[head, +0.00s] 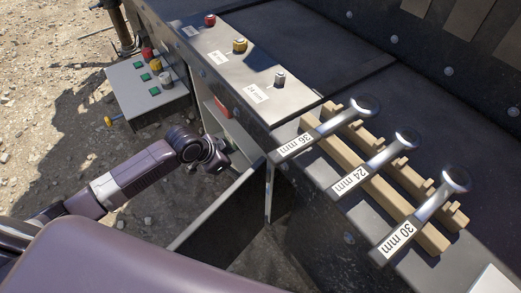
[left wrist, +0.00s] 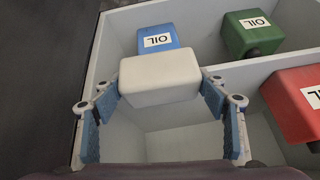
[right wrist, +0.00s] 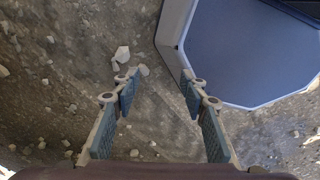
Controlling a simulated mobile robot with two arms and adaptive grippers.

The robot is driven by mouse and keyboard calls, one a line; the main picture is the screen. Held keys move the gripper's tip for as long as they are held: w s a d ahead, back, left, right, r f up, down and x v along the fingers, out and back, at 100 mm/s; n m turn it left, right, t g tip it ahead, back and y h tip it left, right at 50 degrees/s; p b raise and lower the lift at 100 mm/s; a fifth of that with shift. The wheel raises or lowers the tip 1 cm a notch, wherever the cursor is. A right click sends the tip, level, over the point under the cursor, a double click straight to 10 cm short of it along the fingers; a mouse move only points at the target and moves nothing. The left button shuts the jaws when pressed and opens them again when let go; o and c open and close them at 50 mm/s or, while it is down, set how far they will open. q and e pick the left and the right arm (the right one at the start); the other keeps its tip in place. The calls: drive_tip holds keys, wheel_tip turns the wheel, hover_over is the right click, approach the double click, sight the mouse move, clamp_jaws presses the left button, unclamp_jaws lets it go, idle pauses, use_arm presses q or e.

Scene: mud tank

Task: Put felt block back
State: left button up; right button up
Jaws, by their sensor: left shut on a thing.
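The felt block (left wrist: 160,82), a pale block with rounded edges, is held between the fingers of my left gripper (left wrist: 160,90). It is above a light-grey compartment box (left wrist: 98,72), over a front-left compartment whose pale floor shows below it. Whether it touches the box is unclear. In the head view my left gripper (head: 217,160) is at the open cabinet in the tank's side; the block cannot be made out there. My right gripper (right wrist: 160,77) is open and empty above gravelly ground; it is outside the head view.
The box also holds a blue OIL can (left wrist: 158,36), a green one (left wrist: 247,32) and a red one (left wrist: 295,100). An open door panel (head: 220,218) stands beside my left arm. Labelled wrenches (head: 365,165) lie on a wooden rack. A control box (head: 148,88) stands at left.

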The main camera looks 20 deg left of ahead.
use_arm(q)
drive_tip(key=w+d, duration=0.2)
drive_tip(key=w, duration=0.1)
drive_tip(key=shift+d+r, duration=0.1)
drive_tip(key=shift+w+d+p, duration=0.3)
drive_tip(key=shift+w, duration=0.15)
drive_tip(key=w+d, duration=0.2)
drive_tip(key=w, duration=0.1)
drive_tip(key=shift+w+d+p, duration=0.1)
drive_tip(key=shift+p, duration=0.3)
drive_tip(key=shift+f+p, duration=0.2)
drive_tip(key=shift+p, duration=0.1)
drive_tip(key=shift+f, duration=0.2)
use_arm(e)
drive_tip(key=shift+s+d+r, duration=0.1)
drive_tip(key=shift+d+r, duration=0.25)
drive_tip(key=shift+r, duration=0.25)
drive_tip(key=shift+s+d+r, duration=0.1)
drive_tip(key=shift+d+r, duration=0.2)
drive_tip(key=shift+r, duration=0.3)
use_arm(q)
drive_tip(key=o, duration=1)
drive_tip(key=shift+f, duration=0.1)
use_arm(e)
drive_tip(key=shift+a, duration=0.15)
